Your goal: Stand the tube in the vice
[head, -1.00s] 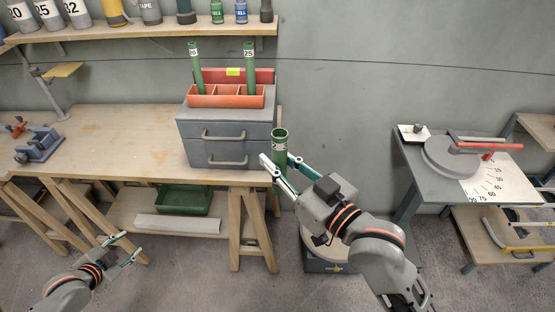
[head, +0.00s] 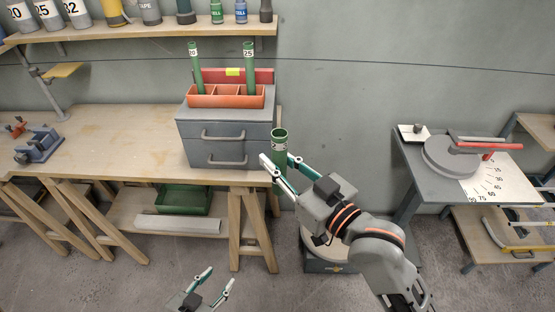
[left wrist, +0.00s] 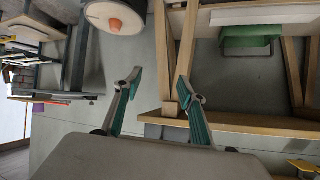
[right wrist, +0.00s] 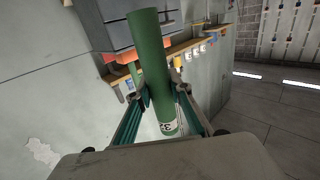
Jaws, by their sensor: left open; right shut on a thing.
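A green tube (head: 279,146) with a white label stands roughly upright in my right gripper (head: 277,164), which is shut on it in front of the wall, right of the workbench. In the right wrist view the tube (right wrist: 150,55) passes between the fingers, and its label seems to read 32. A blue vice (head: 40,145) sits at the left end of the workbench, far from both grippers. My left gripper (head: 221,277) is open and empty, low over the floor at the bottom of the head view. Its spread fingers also show in the left wrist view (left wrist: 160,80).
The workbench (head: 110,145) is clear between the vice and a grey drawer box (head: 225,145). On the box, an orange rack (head: 228,97) holds two green tubes labelled 20 and 25. A shelf (head: 150,32) hangs above. A grey table (head: 430,185) with a bender stands right.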

